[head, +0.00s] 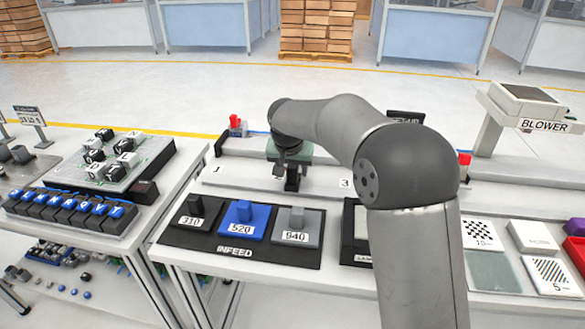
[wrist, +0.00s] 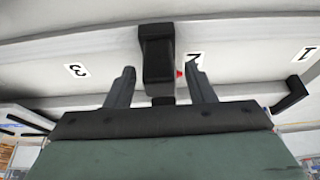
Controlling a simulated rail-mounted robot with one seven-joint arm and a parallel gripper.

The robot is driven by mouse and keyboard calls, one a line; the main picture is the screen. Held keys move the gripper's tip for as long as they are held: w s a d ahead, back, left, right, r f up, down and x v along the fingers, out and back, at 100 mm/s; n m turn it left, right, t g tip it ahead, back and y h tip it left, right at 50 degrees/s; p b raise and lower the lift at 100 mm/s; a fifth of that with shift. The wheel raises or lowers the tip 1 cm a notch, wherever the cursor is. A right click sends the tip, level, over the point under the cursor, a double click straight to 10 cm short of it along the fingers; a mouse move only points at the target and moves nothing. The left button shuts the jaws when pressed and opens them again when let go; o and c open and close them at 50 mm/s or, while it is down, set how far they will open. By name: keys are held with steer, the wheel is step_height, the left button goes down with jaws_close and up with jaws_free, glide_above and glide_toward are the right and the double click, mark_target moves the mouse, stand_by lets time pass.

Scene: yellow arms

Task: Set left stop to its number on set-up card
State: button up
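A black stop block (head: 291,182) sits on the pale rail (head: 250,183) between the labels 1 and 3; I take it for the left stop. In the wrist view the black stop (wrist: 157,55) stands between the two finger lines, with a small red mark at its side by the partly hidden label 2 (wrist: 194,62). My gripper (head: 290,170) is over the stop; in the wrist view my gripper (wrist: 162,80) is open, with gaps on both sides of the block. A dark sign (head: 406,117) behind my arm may be the set-up card; its number is not readable.
Red-topped pieces stand at the rail's left (head: 236,122) and right (head: 464,160). A BLOWER unit (head: 530,105) is at the right. My arm hides the rail's middle right.

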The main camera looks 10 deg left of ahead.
steer(key=v, duration=1.7)
steer(key=shift+s+r, duration=0.15)
steer(key=s+d+f+g+p, duration=0.2)
steer(key=s+d+f+p, duration=0.15)
steer(key=s+d, duration=0.9)
steer(key=s+d+f, duration=0.3)
steer(key=s, duration=0.3)
steer(key=s+d+f+g+p, duration=0.1)
steer(key=s+d+f, duration=0.3)
steer(key=s, duration=0.2)
steer(key=s+d+f+n+g+p, duration=0.1)
steer(key=s+d+f, duration=0.2)
steer(key=s, duration=0.3)
steer(key=shift+s+d+f, duration=0.2)
steer(key=shift+s+d, duration=0.1)
